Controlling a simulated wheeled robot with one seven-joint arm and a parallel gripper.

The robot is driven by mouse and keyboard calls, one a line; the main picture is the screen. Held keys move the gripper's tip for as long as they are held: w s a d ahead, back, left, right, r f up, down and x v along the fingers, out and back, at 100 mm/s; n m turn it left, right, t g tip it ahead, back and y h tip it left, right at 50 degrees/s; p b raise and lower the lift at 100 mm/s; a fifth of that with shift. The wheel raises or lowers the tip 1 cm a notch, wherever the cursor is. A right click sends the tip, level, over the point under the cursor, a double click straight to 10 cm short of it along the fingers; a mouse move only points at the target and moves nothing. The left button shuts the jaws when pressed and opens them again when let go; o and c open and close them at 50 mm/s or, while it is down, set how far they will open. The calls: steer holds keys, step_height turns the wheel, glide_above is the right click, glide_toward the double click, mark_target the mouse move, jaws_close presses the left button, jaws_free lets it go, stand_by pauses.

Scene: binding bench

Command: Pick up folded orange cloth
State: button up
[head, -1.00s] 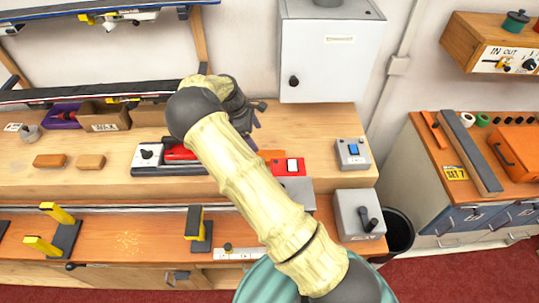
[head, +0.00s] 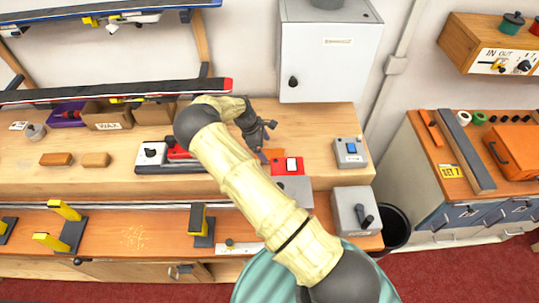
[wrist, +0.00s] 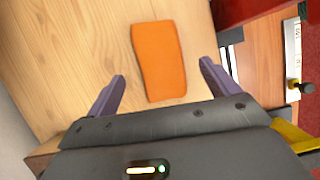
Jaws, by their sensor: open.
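The folded orange cloth (wrist: 160,62) lies flat on the wooden bench top in the wrist view, ahead of my gripper and between the lines of its two fingers. In the head view only a part of the cloth (head: 272,154) shows, just right of my arm and beside the red device. In the head view my gripper (head: 262,134) is above the bench near the cloth, partly hidden by my own arm.
A red device with a white switch (head: 291,166) stands right of the cloth. A grey box with a blue switch (head: 350,152) is farther right. A red and black tool (head: 176,156) lies left of my arm. A grey cabinet (head: 329,55) stands behind. Bare bench lies left of the cloth in the wrist view.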

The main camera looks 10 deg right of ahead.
mark_target(270, 154)
steer(key=p+x, duration=0.2)
steer(key=x, duration=0.1)
steer(key=shift+s+d+f, duration=0.1)
steer(key=shift+s+d, duration=0.05)
steer(key=shift+d, duration=0.15)
steer(key=shift+f, duration=0.4)
steer(key=shift+f, duration=0.15)
steer(key=c, duration=1.1)
